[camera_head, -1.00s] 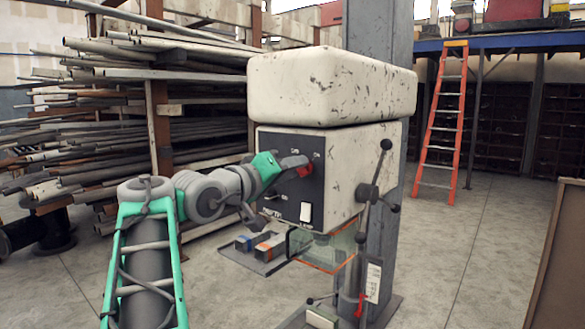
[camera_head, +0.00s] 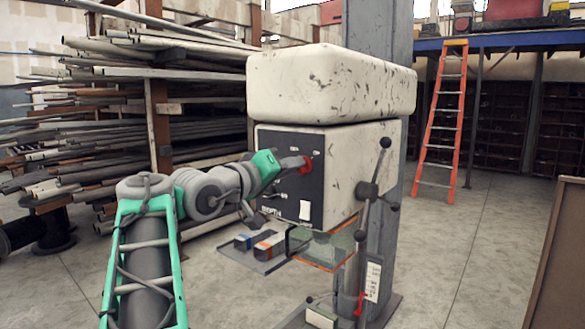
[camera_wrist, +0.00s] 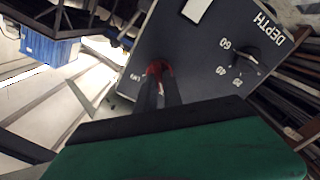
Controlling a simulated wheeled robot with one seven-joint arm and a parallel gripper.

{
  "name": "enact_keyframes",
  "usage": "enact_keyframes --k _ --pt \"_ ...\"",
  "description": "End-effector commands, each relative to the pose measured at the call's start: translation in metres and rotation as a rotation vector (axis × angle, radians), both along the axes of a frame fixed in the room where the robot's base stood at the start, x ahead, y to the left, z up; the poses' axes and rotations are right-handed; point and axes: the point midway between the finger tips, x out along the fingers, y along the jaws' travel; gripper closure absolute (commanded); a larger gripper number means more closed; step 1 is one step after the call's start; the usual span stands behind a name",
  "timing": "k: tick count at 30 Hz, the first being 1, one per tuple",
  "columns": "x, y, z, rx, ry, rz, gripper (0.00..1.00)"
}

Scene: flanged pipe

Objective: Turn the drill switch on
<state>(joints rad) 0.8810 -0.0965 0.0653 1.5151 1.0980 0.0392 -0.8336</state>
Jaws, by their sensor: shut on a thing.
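The drill press has a worn white head (camera_head: 345,178) with a dark control panel (camera_head: 318,190) on its front left face. My gripper (camera_head: 298,163) reaches the upper part of this panel from the left. In the wrist view my gripper's fingers (camera_wrist: 160,85) are shut on a red switch (camera_wrist: 158,67) on the panel. The red switch also shows in the head view (camera_head: 306,165). The fingers partly hide it, so its exact setting cannot be told.
A white rectangular plate (camera_head: 305,210) and a depth dial (camera_wrist: 243,58) are on the same panel. A clear guard (camera_head: 330,248) hangs below the head. A lever handle (camera_head: 368,192) sticks out at the right. Pipe racks (camera_head: 110,110) stand at the left, with open floor at the right.

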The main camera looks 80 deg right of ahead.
Motion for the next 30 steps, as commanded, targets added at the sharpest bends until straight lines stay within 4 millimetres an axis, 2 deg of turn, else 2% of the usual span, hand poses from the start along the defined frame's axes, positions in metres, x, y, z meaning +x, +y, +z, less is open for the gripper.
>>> enact_keyframes --k 11,30 --pt "-0.0012 0.001 -0.0034 -0.089 -0.205 -0.001 1.0" --pt "-0.0043 0.0021 -0.0028 -0.327 -0.76 -0.003 1.0"
